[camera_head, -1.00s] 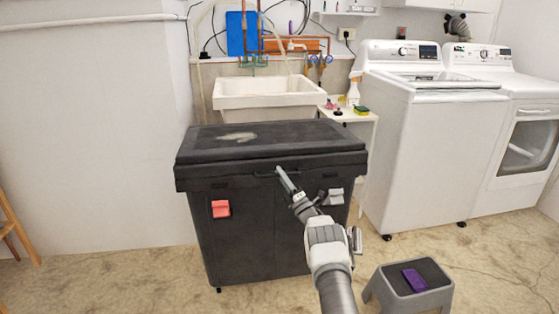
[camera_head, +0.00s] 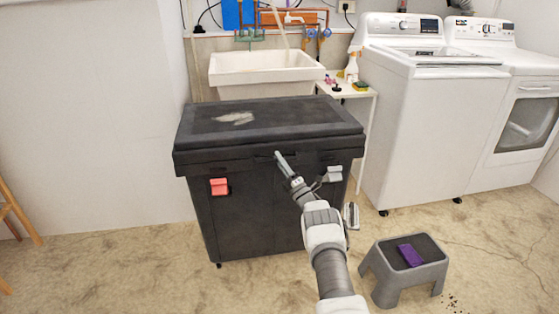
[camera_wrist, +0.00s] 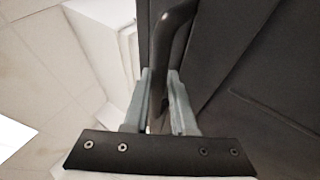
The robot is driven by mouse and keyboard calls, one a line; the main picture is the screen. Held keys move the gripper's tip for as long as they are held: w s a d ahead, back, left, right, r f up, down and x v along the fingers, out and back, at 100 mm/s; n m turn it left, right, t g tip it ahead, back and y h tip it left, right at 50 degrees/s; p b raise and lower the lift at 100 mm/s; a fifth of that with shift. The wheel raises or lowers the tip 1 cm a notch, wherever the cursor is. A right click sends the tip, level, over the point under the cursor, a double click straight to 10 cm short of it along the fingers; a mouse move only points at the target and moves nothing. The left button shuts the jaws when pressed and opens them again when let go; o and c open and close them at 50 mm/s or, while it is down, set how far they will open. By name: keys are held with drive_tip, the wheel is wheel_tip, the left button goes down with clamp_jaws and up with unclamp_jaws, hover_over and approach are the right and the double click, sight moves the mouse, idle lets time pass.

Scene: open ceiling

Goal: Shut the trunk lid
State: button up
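The trunk (camera_head: 245,220) is a large black box with a pink latch (camera_head: 219,186) and a grey latch (camera_head: 333,174) on its front. Its black lid (camera_head: 280,115) lies flat over the box, with a pale worn patch on top; I cannot tell if it is fully seated. My gripper (camera_head: 279,156) is at the middle of the lid's front edge. In the wrist view its two grey fingers (camera_wrist: 159,75) are close on either side of the dark curved handle (camera_wrist: 170,40) and appear closed on it. The exact finger contact is hard to see.
A sink (camera_head: 265,67) stands behind the trunk, with a small white table (camera_head: 350,92) beside it. A washer (camera_head: 430,135) and dryer (camera_head: 515,130) are at the right. A grey step stool (camera_head: 385,285) with a purple item (camera_head: 411,255) stands front right.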

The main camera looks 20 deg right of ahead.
drive_tip(key=p+v, duration=0.4)
drive_tip(key=v, duration=1.3)
drive_tip(key=shift+s+f, duration=0.2)
